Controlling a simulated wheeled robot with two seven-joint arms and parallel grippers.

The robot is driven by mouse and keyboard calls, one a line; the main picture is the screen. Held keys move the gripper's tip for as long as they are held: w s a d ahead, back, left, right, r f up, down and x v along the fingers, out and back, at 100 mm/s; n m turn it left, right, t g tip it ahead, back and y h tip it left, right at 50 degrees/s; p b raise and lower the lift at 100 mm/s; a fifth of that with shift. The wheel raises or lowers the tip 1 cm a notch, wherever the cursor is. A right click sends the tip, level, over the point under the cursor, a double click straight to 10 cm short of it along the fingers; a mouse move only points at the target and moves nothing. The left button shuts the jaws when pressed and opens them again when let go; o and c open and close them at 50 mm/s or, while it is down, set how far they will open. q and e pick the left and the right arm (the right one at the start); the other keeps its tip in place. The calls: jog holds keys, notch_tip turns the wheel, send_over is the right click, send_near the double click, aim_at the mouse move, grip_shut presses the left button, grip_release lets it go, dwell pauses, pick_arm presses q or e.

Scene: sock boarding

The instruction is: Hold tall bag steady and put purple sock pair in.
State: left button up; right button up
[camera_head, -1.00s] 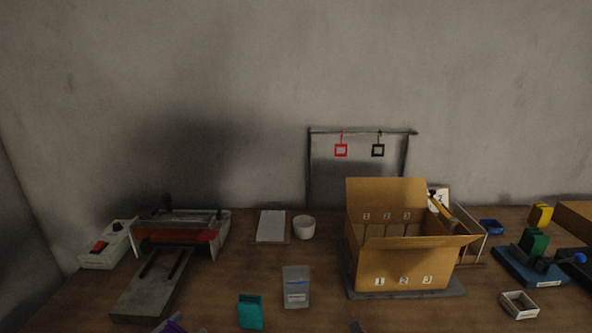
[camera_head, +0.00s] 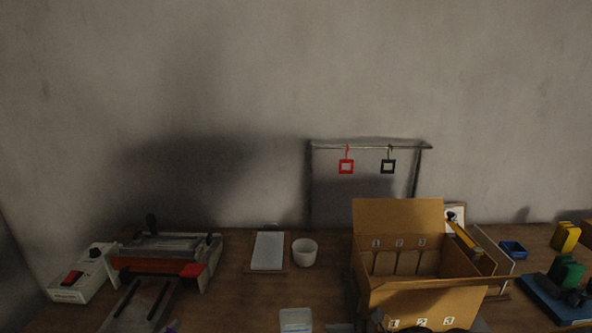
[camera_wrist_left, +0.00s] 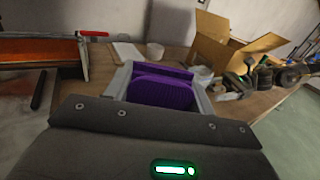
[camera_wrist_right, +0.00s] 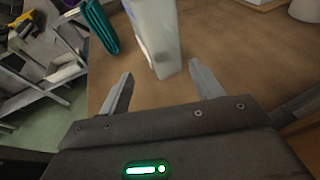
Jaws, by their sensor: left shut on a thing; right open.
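The purple sock pair (camera_wrist_left: 160,92) is in the left wrist view, between the fingers of my left gripper (camera_wrist_left: 162,84), which is shut on it. The tall bag (camera_wrist_right: 153,35) is pale and translucent and stands upright in the right wrist view. My right gripper (camera_wrist_right: 160,75) is open, with the bag just beyond and partly between its fingertips; I cannot tell whether they touch. In the head view only the top of the bag (camera_head: 296,318) shows at the bottom edge. Neither gripper shows clearly in the head view.
A teal item (camera_wrist_right: 97,27) stands left of the bag in the right wrist view. A cardboard box (camera_head: 415,297) with numbered slots stands right of the bag in the head view. A white cup (camera_head: 305,252) and a pale board (camera_head: 268,251) are behind it. A red-fronted machine (camera_head: 165,264) is at left.

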pick_arm(q)
notch_tip(320, 180, down, 3)
jog(key=b, duration=0.3)
jog(key=shift+f, duration=0.1)
pick_arm(e)
jog(key=x, duration=0.7)
jog(key=shift+a+f, duration=0.1)
jog(key=shift+f, duration=0.15)
pick_arm(q)
jog(key=shift+f+b, duration=0.3)
jog(key=shift+f, duration=0.05)
pick_arm(e)
jog(key=shift+w+a, duration=0.3)
jog(key=shift+a, duration=0.4)
jog(key=shift+c, duration=0.4)
jog(key=c, duration=0.7)
jog(key=shift+o, duration=0.2)
jog(key=o, duration=0.8)
jog(key=shift+o, duration=0.2)
jog(key=shift+d, duration=0.1)
